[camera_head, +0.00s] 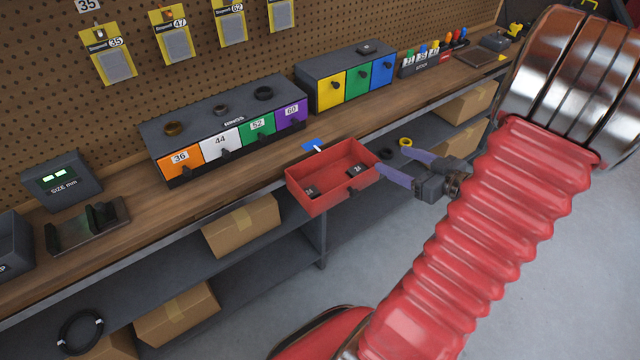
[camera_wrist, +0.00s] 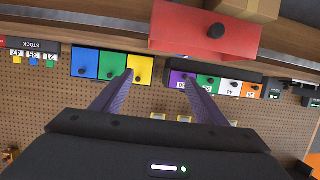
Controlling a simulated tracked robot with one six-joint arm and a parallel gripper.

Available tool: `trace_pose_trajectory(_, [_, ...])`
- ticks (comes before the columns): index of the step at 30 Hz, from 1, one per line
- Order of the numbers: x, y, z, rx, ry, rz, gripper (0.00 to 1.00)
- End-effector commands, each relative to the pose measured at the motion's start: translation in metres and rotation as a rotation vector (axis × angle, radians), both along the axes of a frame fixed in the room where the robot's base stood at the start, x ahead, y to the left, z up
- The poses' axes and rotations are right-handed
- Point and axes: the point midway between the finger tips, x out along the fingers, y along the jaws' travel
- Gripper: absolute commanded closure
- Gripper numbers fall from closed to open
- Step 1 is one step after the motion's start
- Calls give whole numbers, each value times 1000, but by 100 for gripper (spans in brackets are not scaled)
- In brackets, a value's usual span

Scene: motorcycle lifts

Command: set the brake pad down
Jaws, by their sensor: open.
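Two small dark blocks with pale markings, which look like brake pads, lie in a red tray (camera_head: 333,198). One block (camera_head: 310,191) is near the tray's left end and the other (camera_head: 356,169) is toward its right side. My gripper (camera_head: 388,160) is open and empty, with its purple fingers just right of the tray. I cannot tell whether a finger touches the tray. In the wrist view my gripper (camera_wrist: 157,76) shows two fingers apart with nothing between them.
A wooden bench (camera_head: 235,184) runs along the pegboard wall. It carries a drawer unit (camera_head: 225,128) with numbered fronts and another (camera_head: 345,78) with yellow, green and blue fronts. A size display (camera_head: 62,182) stands left. Cardboard boxes (camera_head: 242,226) sit below. Floor at right is clear.

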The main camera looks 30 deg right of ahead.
Motion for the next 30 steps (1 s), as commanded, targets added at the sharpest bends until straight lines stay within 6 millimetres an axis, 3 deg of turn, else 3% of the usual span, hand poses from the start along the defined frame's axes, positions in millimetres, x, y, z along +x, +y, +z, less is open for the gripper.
trace_pose_trajectory(8, [36, -7, 18, -137, 73, -67, 33])
trace_pose_trajectory(17, [85, -2, 65, -328, 185, -230, 33])
trace_pose_trajectory(23, [99, 21, 98, -381, 248, -330, 33])
trace_pose_trajectory(30, [97, 70, 127, -370, 328, -411, 33])
